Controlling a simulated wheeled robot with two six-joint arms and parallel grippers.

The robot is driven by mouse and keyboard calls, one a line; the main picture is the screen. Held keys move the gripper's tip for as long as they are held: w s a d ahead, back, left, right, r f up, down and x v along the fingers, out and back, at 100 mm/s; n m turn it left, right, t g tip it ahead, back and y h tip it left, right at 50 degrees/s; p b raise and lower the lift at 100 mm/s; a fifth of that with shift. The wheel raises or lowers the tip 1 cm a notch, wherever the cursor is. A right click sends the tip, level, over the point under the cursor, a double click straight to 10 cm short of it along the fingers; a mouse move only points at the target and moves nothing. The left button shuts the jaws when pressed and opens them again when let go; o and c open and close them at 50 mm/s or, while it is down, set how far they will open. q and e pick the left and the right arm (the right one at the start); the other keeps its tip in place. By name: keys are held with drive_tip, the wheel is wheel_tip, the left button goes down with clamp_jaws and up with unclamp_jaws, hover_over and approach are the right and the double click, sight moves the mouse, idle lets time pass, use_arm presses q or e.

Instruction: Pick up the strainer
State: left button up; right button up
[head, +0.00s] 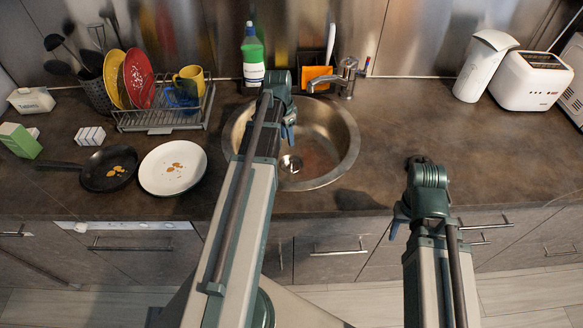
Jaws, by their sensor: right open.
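A small shiny round metal piece (291,164), which looks like the sink strainer, sits at the bottom of the round steel sink (346,160). My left arm reaches up across the sink's left side. My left gripper (288,128) hangs over the sink, above and apart from the strainer; its blue fingers are small and partly hidden by the wrist, so its opening is unclear. My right gripper (398,219) is at the counter's front edge, right of the sink, open, with nothing seen in it.
A faucet (347,75), green bottle (252,55) and orange sponge (318,77) stand behind the sink. A dish rack (160,118), white plate (172,167) and dark pan (108,168) are left. A white toaster (531,80) is far right. The counter right of the sink is clear.

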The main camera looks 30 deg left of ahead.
sight(291, 159)
use_arm(q)
drive_tip(key=shift+w+d+f+b, duration=0.1)
drive_tip(key=shift+w+f+b, duration=0.15)
drive_tip(key=shift+f+b, duration=2.05)
drive_tip(key=shift+w+d+f+b, duration=0.15)
drive_tip(key=shift+w+f+b, duration=0.1)
drive_tip(key=shift+f+b, duration=2.05)
drive_tip(key=shift+w+d+f+b, duration=0.1)
drive_tip(key=shift+w+f+b, duration=0.15)
drive_tip(key=shift+f+b, duration=2)
clamp_jaws()
